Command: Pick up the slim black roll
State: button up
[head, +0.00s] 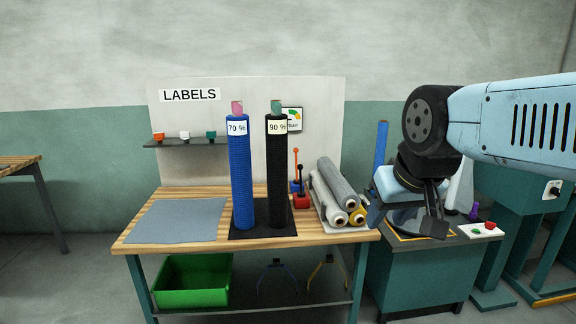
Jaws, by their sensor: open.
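The slim black roll (278,180) stands upright on a dark mat (262,234) on the wooden workbench. It carries a white "90 %" label near its top and a green tag above. A blue roll (241,180) with a "70 %" label and a pink tag stands upright close to its left. My gripper (420,222) is at the right, well apart from the black roll, in front of the teal cabinet. It points downward and is open, with nothing seen between its fingers.
Several grey and white rolls (342,185) lie on the bench between the black roll and my gripper. Red and blue stamp-like items (301,199) stand just right of the black roll. A grey sheet (176,220) covers the bench's left. A green bin (193,281) sits below.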

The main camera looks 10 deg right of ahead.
aim_at(276, 122)
jog(key=z, duration=0.25)
jog(key=i, duration=1.45)
jog(key=z, duration=0.25)
